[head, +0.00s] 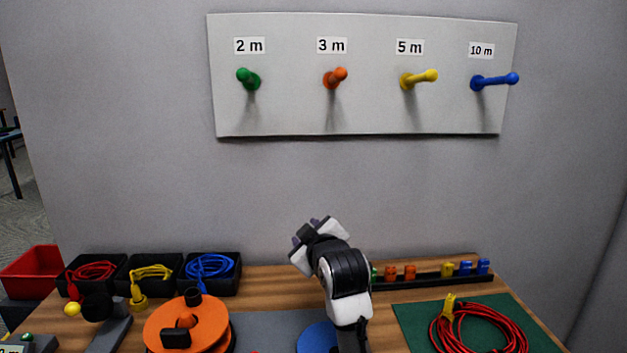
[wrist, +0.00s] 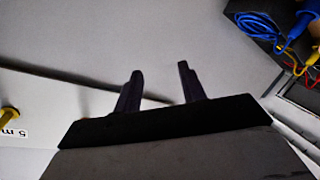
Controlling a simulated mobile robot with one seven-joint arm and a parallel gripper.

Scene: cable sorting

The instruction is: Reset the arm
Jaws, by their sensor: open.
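My gripper (head: 305,231) is raised above the back of the bench in the head view, in front of the grey wall. Its fingers point up and to the left. In the wrist view my gripper (wrist: 159,72) shows two dark fingers standing apart with nothing between them. My arm (head: 345,280) rises from the bottom edge of the head view, bent at a black joint, and hides part of the bench behind it.
A peg board (head: 360,115) with four coloured pegs hangs on the wall. Black bins (head: 130,280) with cables, an orange reel (head: 175,325) and a green mat (head: 420,325) bearing a red cable (head: 510,325) are on the bench. The wall between board and bench is clear.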

